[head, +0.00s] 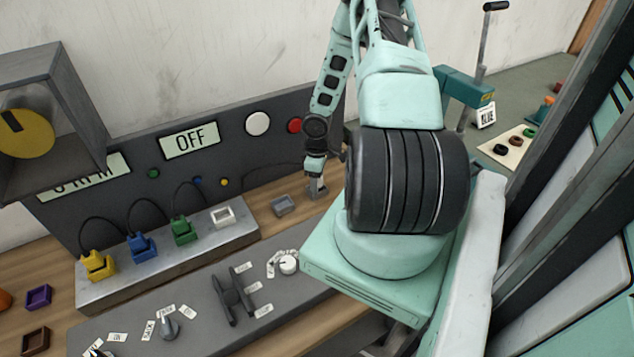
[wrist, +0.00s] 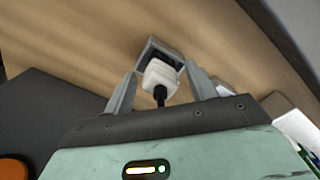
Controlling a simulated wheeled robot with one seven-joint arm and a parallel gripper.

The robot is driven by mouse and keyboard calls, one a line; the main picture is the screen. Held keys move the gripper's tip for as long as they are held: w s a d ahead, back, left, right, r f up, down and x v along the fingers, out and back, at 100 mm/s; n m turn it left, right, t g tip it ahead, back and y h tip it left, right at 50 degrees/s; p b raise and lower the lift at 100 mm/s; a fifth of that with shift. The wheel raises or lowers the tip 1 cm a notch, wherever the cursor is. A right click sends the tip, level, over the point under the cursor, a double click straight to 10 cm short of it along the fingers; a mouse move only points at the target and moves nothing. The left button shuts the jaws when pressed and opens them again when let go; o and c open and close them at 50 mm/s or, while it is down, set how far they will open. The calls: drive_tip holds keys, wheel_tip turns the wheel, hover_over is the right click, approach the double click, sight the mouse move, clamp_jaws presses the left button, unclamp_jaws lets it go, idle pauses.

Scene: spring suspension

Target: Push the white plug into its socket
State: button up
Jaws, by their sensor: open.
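The white plug (wrist: 159,76), with a black cable end towards the camera, shows in the wrist view between the fingers of my gripper (wrist: 161,90). The fingers are open, one on each side, with gaps to the plug. A grey square frame with a dark inside (wrist: 165,48) is just beyond the plug; I cannot tell whether the plug sits in it. In the head view my gripper (head: 317,188) is low over the table, near the panel, and the plug is not discernible. An empty white-rimmed socket (head: 222,216) is on the metal box, left of my gripper.
Yellow (head: 98,265), blue (head: 142,246) and green (head: 184,231) plugs sit in the metal box (head: 165,268). A grey holder (head: 284,205) stands on the wooden table between the box and my gripper. The dark panel (head: 105,215) rises behind. A control board (head: 205,315) lies in front.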

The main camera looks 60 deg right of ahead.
drive_tip(key=shift+f, duration=0.35)
drive_tip(key=c, duration=0.9)
drive_tip(key=shift+c, duration=0.2)
